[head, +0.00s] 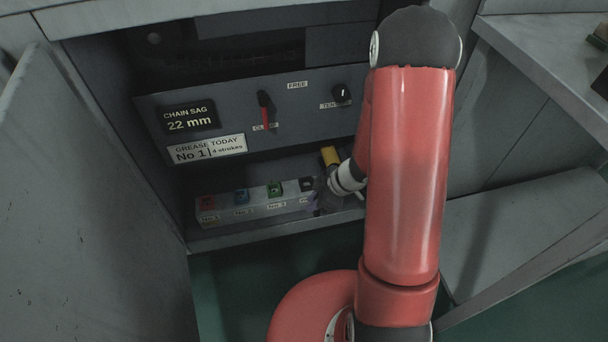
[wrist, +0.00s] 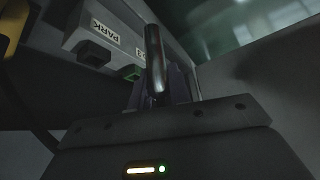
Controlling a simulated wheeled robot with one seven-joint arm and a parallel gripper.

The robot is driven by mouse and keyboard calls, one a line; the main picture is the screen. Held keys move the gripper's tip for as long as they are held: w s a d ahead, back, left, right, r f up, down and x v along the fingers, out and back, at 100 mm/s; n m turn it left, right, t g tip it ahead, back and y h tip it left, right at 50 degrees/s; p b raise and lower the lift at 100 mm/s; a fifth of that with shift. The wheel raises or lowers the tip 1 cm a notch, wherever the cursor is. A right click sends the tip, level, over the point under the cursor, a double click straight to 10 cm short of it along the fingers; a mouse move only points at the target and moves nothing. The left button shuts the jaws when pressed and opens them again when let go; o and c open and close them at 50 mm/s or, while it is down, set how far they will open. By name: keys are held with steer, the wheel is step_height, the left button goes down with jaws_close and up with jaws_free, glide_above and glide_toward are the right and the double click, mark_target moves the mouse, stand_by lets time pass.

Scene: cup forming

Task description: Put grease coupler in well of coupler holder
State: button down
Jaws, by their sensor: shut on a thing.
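The coupler holder (head: 250,210) is a pale block on the cabinet's lower ledge, with red, blue, green and black square fittings along its top. In the wrist view the holder (wrist: 95,28) appears turned over, with the PARK label, a black fitting and a green fitting showing. My gripper (head: 318,200) is at the holder's right end, small and dark in the head view. In the wrist view my gripper (wrist: 162,92) is shut on a dark, shiny cylinder, which I take as the grease coupler (wrist: 154,55). Whether it touches the holder I cannot tell. The coupler is not clear in the head view.
A panel above reads "CHAIN SAG 22 mm" (head: 189,119) and "GREASE TODAY No 1, 4 strokes" (head: 207,149). A yellow cylinder (head: 330,155) stands behind my wrist. A cabinet door (head: 90,190) bounds the left.

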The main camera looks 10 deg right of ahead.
steer(key=shift+w+f, duration=0.6)
steer(key=shift+w, duration=1.6)
steer(key=shift+w+f, duration=0.55)
steer(key=shift+w, duration=1.6)
steer(key=shift+w+f, duration=0.6)
steer(key=shift+w, duration=1.6)
steer(key=shift+f, duration=0.1)
steer(key=c, duration=1.3)
jaws_free()
steer(key=shift+f, duration=0.1)
steer(key=shift+r, duration=0.2)
steer(key=p+v, duration=0.2)
steer(key=v, duration=1)
